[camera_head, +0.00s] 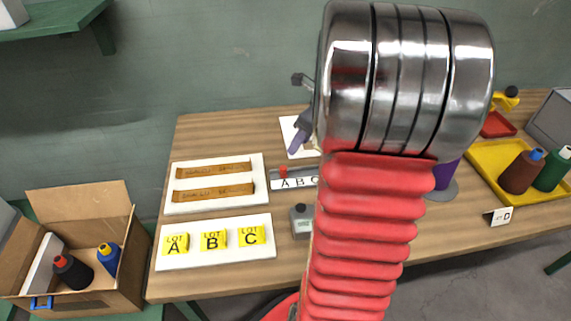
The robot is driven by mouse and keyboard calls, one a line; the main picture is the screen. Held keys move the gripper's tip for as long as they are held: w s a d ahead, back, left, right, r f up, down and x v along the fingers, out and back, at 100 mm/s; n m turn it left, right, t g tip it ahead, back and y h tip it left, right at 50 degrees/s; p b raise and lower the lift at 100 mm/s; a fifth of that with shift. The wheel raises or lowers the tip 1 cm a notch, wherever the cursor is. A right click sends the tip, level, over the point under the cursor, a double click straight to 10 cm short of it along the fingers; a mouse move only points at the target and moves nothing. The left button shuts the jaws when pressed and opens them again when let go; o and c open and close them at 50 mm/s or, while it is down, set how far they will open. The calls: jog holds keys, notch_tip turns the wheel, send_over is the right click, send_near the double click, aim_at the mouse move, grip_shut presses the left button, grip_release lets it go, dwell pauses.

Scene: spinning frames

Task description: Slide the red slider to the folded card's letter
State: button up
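The red slider (284,172) sits at the left end of a grey rail, above the letter A. The rail's white label strip (293,183) reads A, B, C; my arm hides its right end. A small black-and-white card (502,216) stands at the table's front right edge and shows the letter D; I cannot tell whether it is the folded card. My arm fills the middle of the view.
A white board with two brown strips (214,191) and one with yellow LOT A, B, C tiles (212,239) lie left. A grey block (302,222) stands in front of the rail. A yellow tray (488,160) with bottles is right; an open carton (118,268) is lower left.

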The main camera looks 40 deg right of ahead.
aim_at(284, 167)
jog(key=x, duration=1.3)
jog(key=shift+f, duration=0.25)
jog(key=shift+c, duration=0.4)
grip_shut()
